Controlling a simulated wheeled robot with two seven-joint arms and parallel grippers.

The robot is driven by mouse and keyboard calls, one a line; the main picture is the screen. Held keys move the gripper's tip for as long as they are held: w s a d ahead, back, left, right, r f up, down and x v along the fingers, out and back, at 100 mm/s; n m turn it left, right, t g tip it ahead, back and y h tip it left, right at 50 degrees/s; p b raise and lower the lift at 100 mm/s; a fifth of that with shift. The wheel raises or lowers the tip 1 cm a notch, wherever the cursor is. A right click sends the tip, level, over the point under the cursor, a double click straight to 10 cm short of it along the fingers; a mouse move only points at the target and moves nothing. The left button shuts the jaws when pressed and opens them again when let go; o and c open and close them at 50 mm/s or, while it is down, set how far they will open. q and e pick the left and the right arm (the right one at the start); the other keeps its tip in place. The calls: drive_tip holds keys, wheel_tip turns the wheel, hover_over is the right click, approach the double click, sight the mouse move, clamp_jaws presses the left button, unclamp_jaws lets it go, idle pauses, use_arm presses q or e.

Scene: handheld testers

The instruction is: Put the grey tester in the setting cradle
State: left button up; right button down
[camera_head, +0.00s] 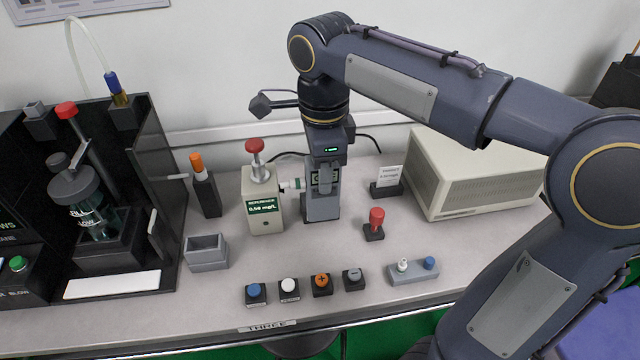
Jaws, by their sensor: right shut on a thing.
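The grey tester (322,206) stands upright right of the cream reference unit (262,213), close to that unit's side nozzle. My right gripper (326,178) comes down from above and is shut on the upper part of the tester. The gripper partly covers the tester's face, and I cannot tell whether its base touches the bench. A grey open-topped holder (207,255), which looks like the setting cradle, stands empty on the bench at the left. My left gripper is not in view.
Several buttons (288,289) line the front edge, beside a small grey block (414,271). A red-topped knob (375,225), a small sign (388,181) and a cream case (470,175) are to the right. A black cabinet (160,200) and an orange-topped holder (205,190) stand left.

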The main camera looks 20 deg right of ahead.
drive_tip(key=w+d+f+b, duration=0.1)
drive_tip(key=w+d+f, duration=0.3)
drive_tip(key=w+f, duration=0.6)
drive_tip(key=shift+w+d+f, duration=0.15)
drive_tip(key=shift+w+f, duration=0.25)
drive_tip(key=shift+f, duration=0.55)
drive_tip(key=shift+f, duration=0.15)
drive_tip(key=c, duration=1.1)
unclamp_jaws()
